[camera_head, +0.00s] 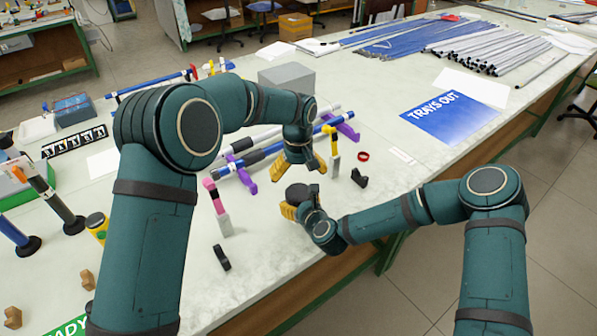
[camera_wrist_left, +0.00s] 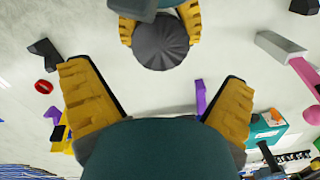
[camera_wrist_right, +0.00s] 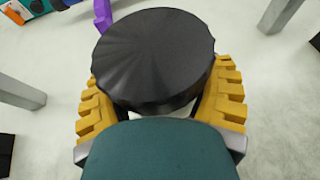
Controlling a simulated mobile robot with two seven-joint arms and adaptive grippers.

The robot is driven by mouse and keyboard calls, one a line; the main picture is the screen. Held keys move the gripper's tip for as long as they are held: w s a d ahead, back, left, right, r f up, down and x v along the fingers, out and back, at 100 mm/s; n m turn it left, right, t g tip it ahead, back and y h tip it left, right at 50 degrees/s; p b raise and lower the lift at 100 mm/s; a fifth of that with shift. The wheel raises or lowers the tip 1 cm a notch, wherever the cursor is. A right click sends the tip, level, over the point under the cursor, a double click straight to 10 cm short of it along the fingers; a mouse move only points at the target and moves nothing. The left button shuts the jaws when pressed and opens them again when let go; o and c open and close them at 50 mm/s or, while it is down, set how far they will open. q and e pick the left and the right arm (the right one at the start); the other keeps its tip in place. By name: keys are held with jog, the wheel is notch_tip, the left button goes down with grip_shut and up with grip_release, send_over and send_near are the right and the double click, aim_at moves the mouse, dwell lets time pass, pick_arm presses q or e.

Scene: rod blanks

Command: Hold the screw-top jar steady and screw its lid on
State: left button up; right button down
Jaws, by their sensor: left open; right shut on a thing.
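The dark, ridged round lid (camera_head: 298,193) sits on top of the jar, and it shows large in the right wrist view (camera_wrist_right: 155,58). It also shows in the left wrist view (camera_wrist_left: 162,48). A pale sliver of the jar (camera_wrist_right: 170,112) shows below it; the rest is hidden by the lid and fingers. I cannot tell how far the lid is threaded. My right gripper (camera_head: 291,207) is shut around the jar, with yellow fingers on both sides. My left gripper (camera_head: 293,165) is open and empty, beyond the jar and apart from the lid.
A black bracket (camera_head: 359,178) and a red ring (camera_head: 363,156) lie right of the grippers. Rods rest on purple supports (camera_head: 245,172) behind. The table's front edge is close to my right gripper.

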aim_at(299, 192)
pick_arm(q)
notch_tip(299, 192, down, 7)
jog(key=shift+s+f, duration=0.1)
jog(key=shift+f, duration=0.05)
jog(key=shift+c, duration=0.3)
jog(key=c, duration=1.1)
jog(key=shift+m, duration=1.4)
jog(key=o, duration=1.2)
jog(key=shift+c, duration=0.2)
jog(key=shift+r, duration=2.3)
